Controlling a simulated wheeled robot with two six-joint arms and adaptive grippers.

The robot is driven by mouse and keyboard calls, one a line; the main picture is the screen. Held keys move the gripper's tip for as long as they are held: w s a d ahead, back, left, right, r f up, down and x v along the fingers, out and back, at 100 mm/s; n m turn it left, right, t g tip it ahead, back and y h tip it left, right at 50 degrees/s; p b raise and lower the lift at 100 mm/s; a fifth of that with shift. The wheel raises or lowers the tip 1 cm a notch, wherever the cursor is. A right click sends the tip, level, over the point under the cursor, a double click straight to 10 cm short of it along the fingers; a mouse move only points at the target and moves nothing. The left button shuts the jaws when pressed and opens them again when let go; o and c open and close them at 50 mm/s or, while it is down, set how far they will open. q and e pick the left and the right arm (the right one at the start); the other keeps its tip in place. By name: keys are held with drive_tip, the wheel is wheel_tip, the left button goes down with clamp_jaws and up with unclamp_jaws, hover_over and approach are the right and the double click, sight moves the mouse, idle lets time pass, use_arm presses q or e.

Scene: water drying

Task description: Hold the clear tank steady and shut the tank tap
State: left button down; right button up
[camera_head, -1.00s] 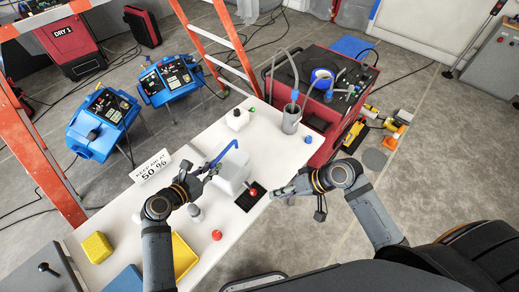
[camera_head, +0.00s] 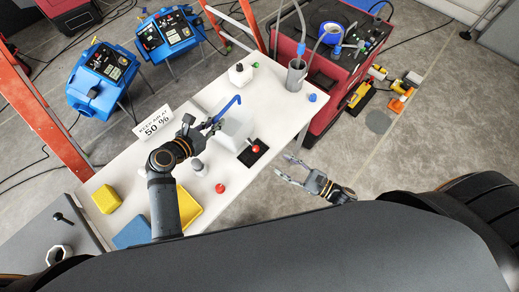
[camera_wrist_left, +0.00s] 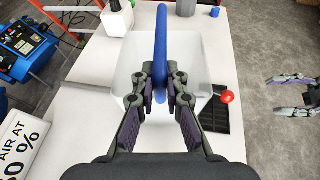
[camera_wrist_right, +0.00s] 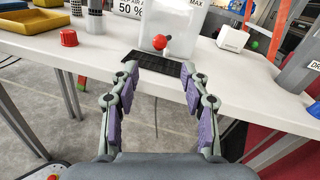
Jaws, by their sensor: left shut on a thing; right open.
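The clear tank (camera_head: 236,127), pale and box-shaped, stands upright on the white table. A blue handle (camera_head: 229,107) rises over it. My left gripper (camera_head: 209,127) is shut on this handle; in the left wrist view the blue bar (camera_wrist_left: 161,45) lies between the fingers above the tank (camera_wrist_left: 190,55). The tank tap has a red knob (camera_head: 256,149) on the tank's near side, over a black mat (camera_head: 249,158). The right wrist view shows the knob (camera_wrist_right: 159,42) ahead of the fingers. My right gripper (camera_head: 288,168) is open and empty, off the table's edge and apart from the tap.
A "keep air at 50 %" sign (camera_head: 154,122) stands left of the tank. A red cap (camera_head: 220,188) and a grey-white bottle (camera_head: 198,167) are nearer. A white bottle (camera_head: 239,75) and a grey cup (camera_head: 296,75) stand beyond. Floor is clear around my right gripper.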

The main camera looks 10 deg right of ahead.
sight(252, 144)
drive_tip(key=x, duration=1.1)
